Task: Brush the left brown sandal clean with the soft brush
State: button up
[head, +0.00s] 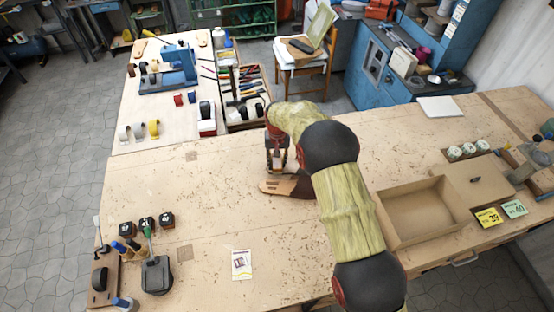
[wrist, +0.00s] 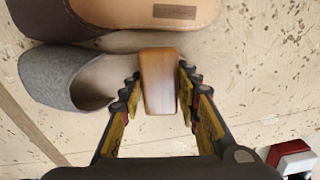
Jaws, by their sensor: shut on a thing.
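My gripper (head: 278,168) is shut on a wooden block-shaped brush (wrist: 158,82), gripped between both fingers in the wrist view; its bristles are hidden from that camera. A brown sandal with a tan footbed (wrist: 150,12) and a dark brown upper (wrist: 60,18) lies at the top of the wrist view, partly cut off. In the head view the sandal (head: 272,187) lies just below my gripper, partly covered by my arm. A grey felt slipper (wrist: 62,78) lies beside it, left of the brush. I cannot tell whether the brush touches either shoe.
The workbench (head: 200,215) is scattered with brown specks. An empty cardboard box (head: 412,212) stands right of my arm. A leaflet (head: 241,264) lies in front. A dustpan-like black tool (head: 156,275) and small dark jars (head: 146,223) are at left. The bench's middle left is clear.

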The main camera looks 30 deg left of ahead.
jog(key=shift+s+d, duration=0.25)
jog(key=shift+s, duration=0.2)
jog(key=shift+w, duration=0.1)
dwell(0.4)
jog(key=shift+w+a+b, duration=0.3)
jog(key=shift+w+b, duration=0.15)
jog(key=shift+w, duration=0.1)
jog(key=shift+w+a+b, duration=0.3)
jog(key=shift+w+b, duration=0.1)
jog(key=shift+w, duration=0.15)
jog(key=shift+s, duration=0.15)
dwell(0.4)
jog(key=shift+s+d+f, duration=0.1)
jog(key=shift+s+d, duration=0.25)
jog(key=shift+s, duration=0.2)
jog(key=shift+s+d, duration=0.3)
jog(key=shift+s, duration=0.2)
